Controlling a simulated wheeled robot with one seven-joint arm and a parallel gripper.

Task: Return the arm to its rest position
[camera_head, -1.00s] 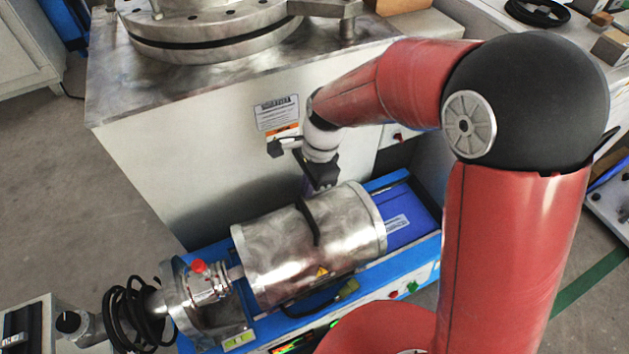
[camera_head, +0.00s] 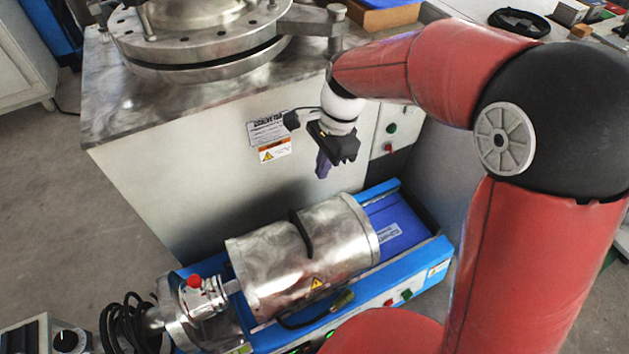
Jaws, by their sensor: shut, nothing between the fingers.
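My red arm comes in from the right and reaches over the workspace, with its end hanging down. My gripper (camera_head: 323,168) points downward, shut and empty. It hangs in the air above and behind the shiny metal cylinder (camera_head: 285,262) of a blue machine (camera_head: 405,230), in front of a large white cabinet (camera_head: 190,190). It is apart from the cylinder's black handle (camera_head: 301,234). The fingers are partly hidden by the dark gripper body.
A heavy round metal vessel (camera_head: 205,45) stands on the cabinet's metal top. A red-knobbed valve (camera_head: 200,290) and coiled black cable (camera_head: 130,325) lie at the machine's left end. The floor at left is clear.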

